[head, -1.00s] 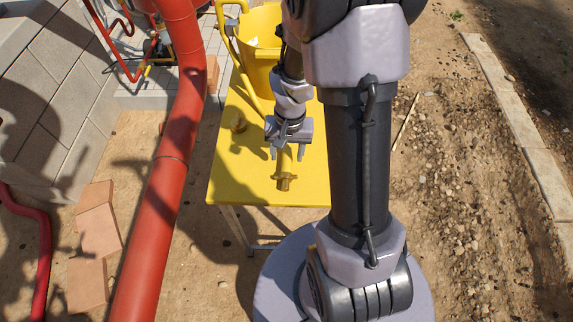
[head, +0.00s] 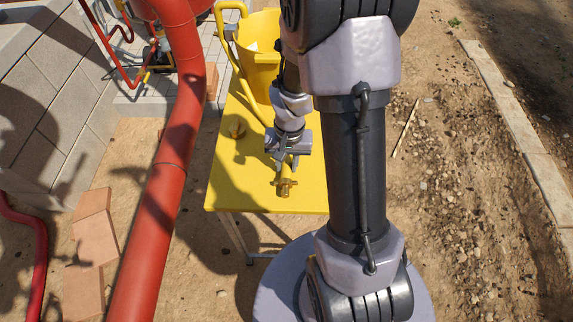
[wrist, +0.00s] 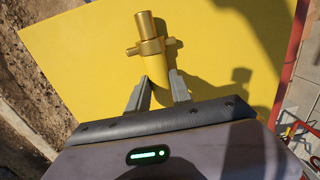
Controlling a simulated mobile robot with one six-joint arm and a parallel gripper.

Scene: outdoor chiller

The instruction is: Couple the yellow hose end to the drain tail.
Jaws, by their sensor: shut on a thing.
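The yellow hose end (wrist: 158,74) carries a brass coupling with side lugs (head: 286,187). It is at the front part of the yellow table top, and the coupling also shows in the wrist view (wrist: 149,44). My gripper (head: 287,162) is shut on the hose just behind the coupling. In the wrist view its two fingers (wrist: 160,88) stand on either side of the hose. I cannot tell whether the hose end still touches the table. I cannot make out the drain tail for certain; pipework (head: 155,60) shows at the top left.
The yellow table (head: 225,185) holds a yellow bucket (head: 260,65) at its back and a small brass fitting (head: 237,130) at its left. A thick red pipe (head: 160,210) runs left of the table. Loose bricks (head: 97,240) lie further left. Bare ground is open on the right.

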